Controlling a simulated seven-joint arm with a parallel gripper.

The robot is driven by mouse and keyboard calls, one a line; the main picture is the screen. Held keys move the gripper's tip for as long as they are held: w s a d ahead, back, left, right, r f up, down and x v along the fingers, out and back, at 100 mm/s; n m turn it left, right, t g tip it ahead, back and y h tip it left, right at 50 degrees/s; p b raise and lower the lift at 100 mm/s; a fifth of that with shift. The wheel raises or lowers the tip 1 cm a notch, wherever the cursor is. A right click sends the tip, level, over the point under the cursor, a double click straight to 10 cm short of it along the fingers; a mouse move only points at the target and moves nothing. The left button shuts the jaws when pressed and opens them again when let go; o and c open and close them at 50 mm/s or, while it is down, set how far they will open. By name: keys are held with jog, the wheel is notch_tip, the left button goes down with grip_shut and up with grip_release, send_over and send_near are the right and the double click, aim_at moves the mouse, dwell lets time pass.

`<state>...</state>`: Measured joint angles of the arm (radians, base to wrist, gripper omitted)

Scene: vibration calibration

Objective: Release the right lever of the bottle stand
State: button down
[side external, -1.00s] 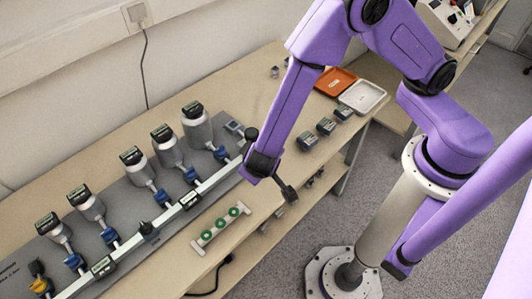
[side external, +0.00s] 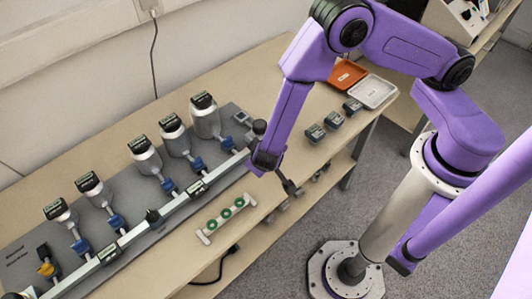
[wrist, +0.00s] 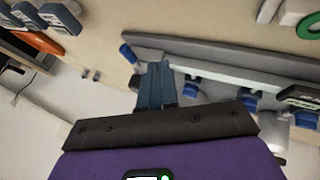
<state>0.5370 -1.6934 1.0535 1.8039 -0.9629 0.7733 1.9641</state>
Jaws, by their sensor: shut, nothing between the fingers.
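The bottle stand is a long grey plate (side external: 112,208) with a pale rail (side external: 135,232) along its front. Several bottles with dark labels stand behind the rail, with blue levers such as the rightmost visible one (side external: 227,142). My gripper (side external: 290,187) is by the right end of the rail, and my arm hides that end in the side view. In the wrist view my gripper's dark fingers (wrist: 156,70) are together and empty. A blue piece (wrist: 128,53) at the rail's end sits just left of the fingertips, apart from them in the picture; I cannot tell whether it is the right lever.
A holder with green rings (side external: 225,219) lies in front of the stand. Several dark boxes (side external: 315,133), an orange tray (side external: 346,73) and a white tray (side external: 372,92) lie to the right. A wall bounds the back. Bare tabletop shows right of the stand.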

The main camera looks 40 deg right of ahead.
jog(key=x, duration=0.3)
jog(key=shift+w+d+f, duration=0.1)
jog(key=shift+d+f, duration=0.05)
jog(key=shift+f, duration=0.05)
jog(key=shift+w+d, duration=0.25)
jog(key=shift+d, duration=0.85)
jog(key=shift+w+d, duration=0.1)
jog(key=shift+d, duration=0.75)
